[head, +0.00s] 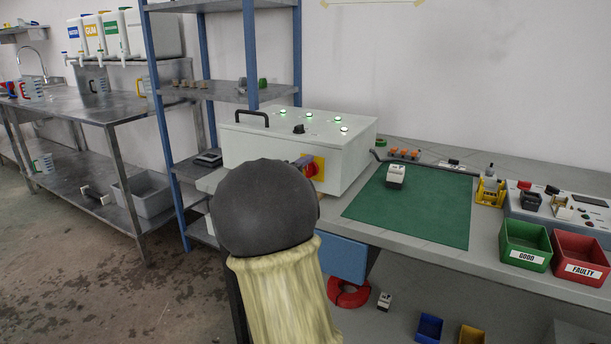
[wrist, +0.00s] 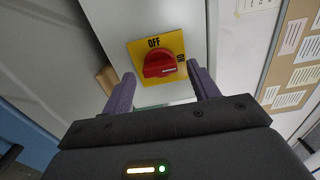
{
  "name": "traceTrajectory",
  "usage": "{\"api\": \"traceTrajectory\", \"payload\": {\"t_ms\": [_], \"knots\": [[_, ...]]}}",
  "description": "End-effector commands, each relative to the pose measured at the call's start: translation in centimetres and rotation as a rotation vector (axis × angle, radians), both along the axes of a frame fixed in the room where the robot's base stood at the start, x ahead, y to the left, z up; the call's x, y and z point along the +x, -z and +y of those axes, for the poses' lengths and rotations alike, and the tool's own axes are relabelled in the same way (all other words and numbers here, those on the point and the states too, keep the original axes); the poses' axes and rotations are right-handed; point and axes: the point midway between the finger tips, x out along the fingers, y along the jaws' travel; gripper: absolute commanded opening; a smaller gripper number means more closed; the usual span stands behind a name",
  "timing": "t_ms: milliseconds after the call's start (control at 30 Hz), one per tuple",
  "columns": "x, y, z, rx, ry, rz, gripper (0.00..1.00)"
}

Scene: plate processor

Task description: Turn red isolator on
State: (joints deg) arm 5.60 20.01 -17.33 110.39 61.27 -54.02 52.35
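The red isolator (wrist: 159,64) is a rotary knob on a yellow plate (wrist: 143,46) with "OFF" above it. Its grip bar lies roughly across the plate, with a pale mark toward the lower right. In the head view the red isolator (head: 310,170) is on the front of a white box (head: 350,160), partly hidden by my gripper. My gripper (wrist: 161,71) faces the knob with its purple fingers apart, one to each side. Nothing is held, and I see a gap beside the knob on both sides. Fingertip depth relative to the knob is unclear.
Several green lights (head: 344,129) glow on the box's top, beside a black knob (head: 299,129) and a handle (head: 252,115). A green mat (head: 415,215) lies to the right. Green (head: 525,244) and red (head: 580,257) bins stand further right. Shelving (head: 225,93) is behind left.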

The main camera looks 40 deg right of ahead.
Motion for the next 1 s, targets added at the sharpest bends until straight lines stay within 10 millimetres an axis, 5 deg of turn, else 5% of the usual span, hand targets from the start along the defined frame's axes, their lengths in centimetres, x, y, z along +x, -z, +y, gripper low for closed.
{"api": "traceTrajectory", "payload": {"t_ms": [367, 1000], "knots": [[-0.4, -0.1, 1.2, 0.0, -0.002, 0.0, 0.6], [-5.0, -0.2, 12.6, 0.0, -0.005, 0.001, 0.6]]}}
